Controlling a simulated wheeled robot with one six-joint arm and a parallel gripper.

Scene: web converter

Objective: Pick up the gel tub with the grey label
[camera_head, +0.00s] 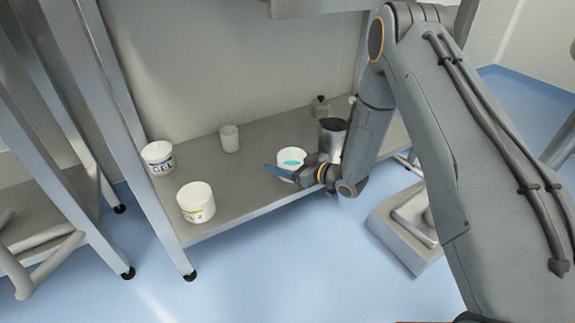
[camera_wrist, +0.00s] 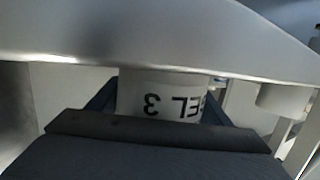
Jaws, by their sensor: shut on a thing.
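Whether the tub touches the shelf is unclear.
A grey metallic container (camera_head: 331,140) stands close beside my gripper.

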